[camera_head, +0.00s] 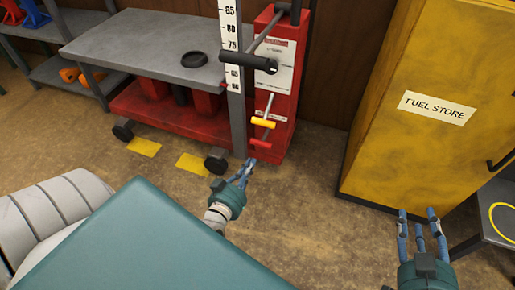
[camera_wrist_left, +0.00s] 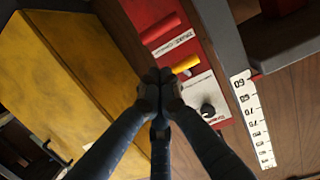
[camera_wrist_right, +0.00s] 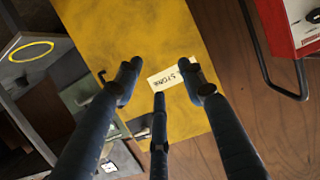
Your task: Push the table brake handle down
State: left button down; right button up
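The lift table's red control column (camera_head: 282,85) carries a yellow-gripped lever (camera_head: 263,123) and, lower, a red-gripped lever (camera_head: 260,144). In the left wrist view the fingertips (camera_wrist_left: 160,78) cover part of the column. My right gripper (camera_head: 420,213) is open and empty before the yellow cabinet.
A black crank handle (camera_head: 248,62) juts out above the levers. A ruled post (camera_head: 231,45) stands beside the column. The yellow fuel store cabinet (camera_head: 420,140) is at right. Floor between is clear.

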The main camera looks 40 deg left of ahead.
pick_arm(q)
jog(key=shift+w+a+r+n+t+y+b, duration=0.15)
jog(key=shift+a+r+t+y, duration=0.1)
jog(key=shift+a+r, duration=0.3)
jog(key=shift+a+r+n+t+y+b, duration=0.15)
jog(key=shift+a+r+y, duration=0.15)
jog(key=shift+r, duration=0.4)
pick_arm(e)
jog(key=shift+t, duration=0.5)
jog(key=r, duration=0.4)
jog(key=shift+s, duration=0.4)
pick_arm(q)
jog(key=shift+w, duration=0.1)
